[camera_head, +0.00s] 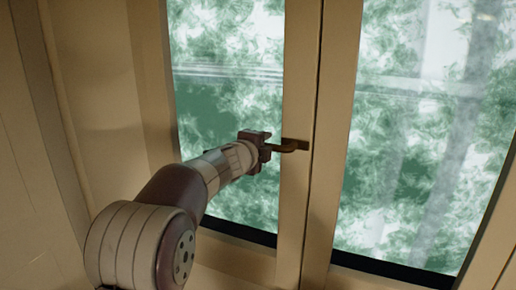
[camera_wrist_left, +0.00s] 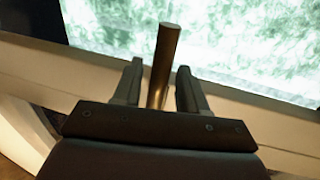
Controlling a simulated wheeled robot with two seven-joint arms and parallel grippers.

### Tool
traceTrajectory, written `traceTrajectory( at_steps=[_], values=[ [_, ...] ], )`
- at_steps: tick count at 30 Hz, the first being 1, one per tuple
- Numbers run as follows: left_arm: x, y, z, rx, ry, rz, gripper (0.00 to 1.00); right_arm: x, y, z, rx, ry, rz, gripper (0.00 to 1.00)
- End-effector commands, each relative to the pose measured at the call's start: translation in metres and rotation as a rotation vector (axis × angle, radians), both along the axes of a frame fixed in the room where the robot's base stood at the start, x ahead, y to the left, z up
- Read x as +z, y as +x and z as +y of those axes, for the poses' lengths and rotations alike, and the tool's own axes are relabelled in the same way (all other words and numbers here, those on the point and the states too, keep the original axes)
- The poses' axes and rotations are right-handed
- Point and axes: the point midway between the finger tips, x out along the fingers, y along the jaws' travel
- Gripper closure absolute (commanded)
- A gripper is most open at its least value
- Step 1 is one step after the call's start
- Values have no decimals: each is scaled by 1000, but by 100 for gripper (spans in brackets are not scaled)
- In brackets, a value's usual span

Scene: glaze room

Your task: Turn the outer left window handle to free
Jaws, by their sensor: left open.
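The brass-brown window handle (camera_head: 290,146) sits on the left window's inner frame post (camera_head: 301,100), with its lever reaching left, roughly level. My left gripper (camera_head: 264,150) is at the lever's free end. In the left wrist view, my left gripper (camera_wrist_left: 157,90) is open, with one finger on each side of the handle's bar (camera_wrist_left: 163,65). Gaps show between the bar and both fingers. The bar's far end sticks out past the fingertips. My right gripper is in neither view.
Frosted green-white panes fill the left window (camera_head: 225,110) and the right window (camera_head: 420,130). A second post (camera_head: 333,110) stands just right of the handle's post. A plain wall (camera_head: 100,90) is at the left. Dark sills run below the panes.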

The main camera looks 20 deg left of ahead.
Motion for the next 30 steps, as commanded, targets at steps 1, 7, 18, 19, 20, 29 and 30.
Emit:
traceTrajectory(
  at_steps=[1,7,18,19,20,29,30],
  values=[
    [1,-6,0,1,0,-3,58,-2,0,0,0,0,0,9],
    [10,-48,1,1,2,-5,58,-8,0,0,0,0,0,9],
    [25,-118,2,-1,3,-3,58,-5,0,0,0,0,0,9],
    [25,-119,2,-2,3,-3,58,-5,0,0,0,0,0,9],
    [25,-120,2,-2,3,-3,58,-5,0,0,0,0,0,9],
    [25,-121,2,-2,3,-3,58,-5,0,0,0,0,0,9],
    [25,-121,2,-2,3,-3,58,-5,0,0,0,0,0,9]
  ],
)
